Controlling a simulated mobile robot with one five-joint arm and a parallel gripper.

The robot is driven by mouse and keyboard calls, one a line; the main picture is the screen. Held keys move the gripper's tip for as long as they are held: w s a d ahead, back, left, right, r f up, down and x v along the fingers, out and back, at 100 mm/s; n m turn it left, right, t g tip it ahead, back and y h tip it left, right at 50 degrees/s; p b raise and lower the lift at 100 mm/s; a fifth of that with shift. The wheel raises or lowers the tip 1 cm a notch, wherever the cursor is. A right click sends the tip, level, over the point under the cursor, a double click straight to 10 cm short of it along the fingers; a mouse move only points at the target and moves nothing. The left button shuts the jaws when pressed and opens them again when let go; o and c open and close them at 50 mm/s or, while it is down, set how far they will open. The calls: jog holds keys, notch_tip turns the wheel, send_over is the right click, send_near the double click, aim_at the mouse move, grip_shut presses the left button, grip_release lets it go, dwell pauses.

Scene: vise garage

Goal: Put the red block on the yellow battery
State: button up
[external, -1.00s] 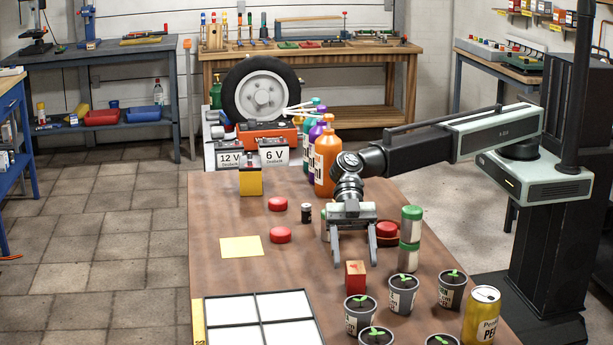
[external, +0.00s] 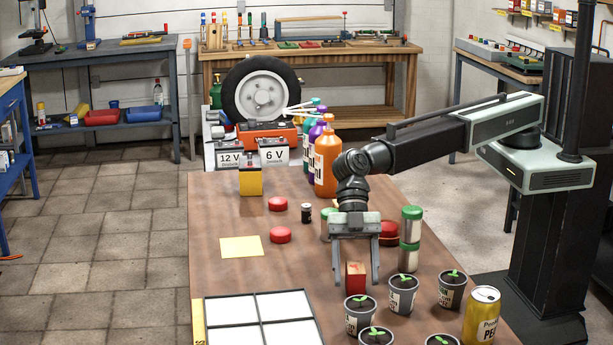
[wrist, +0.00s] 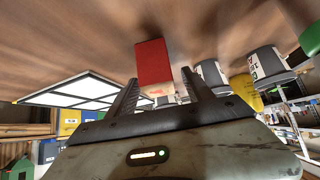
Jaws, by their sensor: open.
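The red block (external: 355,277) stands on the brown table in the external view, behind the seedling pots. My gripper (external: 356,283) is open, pointing down, with its two fingers on either side of the block in that view. In the wrist view the red block (wrist: 153,63) shows just beyond the open fingertips (wrist: 157,75), nearer the left finger; I cannot tell whether it touches either one. The yellow battery (external: 251,182) stands upright at the far left of the table, with a dark top, well away from my gripper.
Seedling pots (external: 403,294) and a yellow can (external: 482,316) stand at the front right. Stacked green-lidded jars (external: 410,240) are right of my gripper. A white-panelled tray (external: 262,318) lies front left.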

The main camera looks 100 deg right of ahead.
aim_at(357, 272)
jog(key=shift+b+x, duration=0.35)
jog(key=shift+x, duration=0.9)
jog(key=shift+d+r, duration=0.1)
jog(key=shift+r, duration=0.05)
jog(key=shift+c, duration=0.3)
grip_shut()
jog(key=shift+r+p, duration=0.1)
jog(key=shift+p, duration=0.2)
notch_tip(357, 272, up, 10)
jog(key=p, duration=1)
